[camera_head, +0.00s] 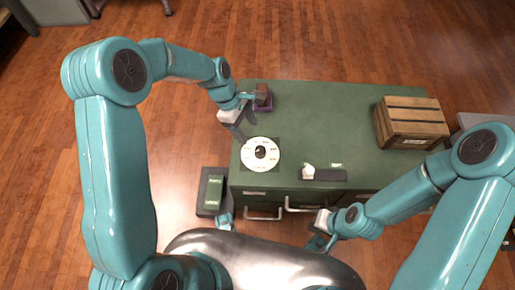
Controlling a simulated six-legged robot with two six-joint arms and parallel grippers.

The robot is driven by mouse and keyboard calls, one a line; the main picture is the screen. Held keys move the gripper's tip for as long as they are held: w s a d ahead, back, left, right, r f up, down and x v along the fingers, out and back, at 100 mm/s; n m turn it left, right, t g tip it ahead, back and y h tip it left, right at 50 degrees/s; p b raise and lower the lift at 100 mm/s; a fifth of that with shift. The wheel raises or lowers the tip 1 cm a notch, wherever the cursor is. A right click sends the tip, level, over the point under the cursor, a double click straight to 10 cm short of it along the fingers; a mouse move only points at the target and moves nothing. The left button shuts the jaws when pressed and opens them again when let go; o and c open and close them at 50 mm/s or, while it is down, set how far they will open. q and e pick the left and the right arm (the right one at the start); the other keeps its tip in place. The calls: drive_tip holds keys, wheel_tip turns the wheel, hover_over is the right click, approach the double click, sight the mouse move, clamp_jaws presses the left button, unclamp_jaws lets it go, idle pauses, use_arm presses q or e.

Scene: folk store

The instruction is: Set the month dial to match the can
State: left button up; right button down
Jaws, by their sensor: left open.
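The month dial (251,164) is a round white disc with small dark marks around a black centre. It lies near the left front of the green cabinet top; its marks are too small to read. My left gripper (250,117) is open, just above and left of the dial in the picture, apart from it. A small brown and purple object (264,103) sits by its far finger; I cannot tell whether they touch. I cannot make out a can for certain. My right gripper (318,241) is low by the cabinet front, its jaws unclear.
A small white piece (308,169) stands at the left end of a dark strip (330,175) by the front edge. A wooden crate (412,117) is at the right. A dark box with a green top (214,190) is left of the cabinet. The middle of the top is clear.

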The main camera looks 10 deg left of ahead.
sight(260, 149)
use_arm(q)
drive_tip(key=b+x, duration=0.2)
drive_tip(key=x, duration=0.7)
drive_tip(key=shift+s+d+f, duration=0.1)
drive_tip(key=shift+d+f+b, duration=0.25)
drive_tip(key=shift+f+b, duration=0.1)
drive_tip(key=shift+f, duration=0.15)
drive_tip(key=c, duration=1)
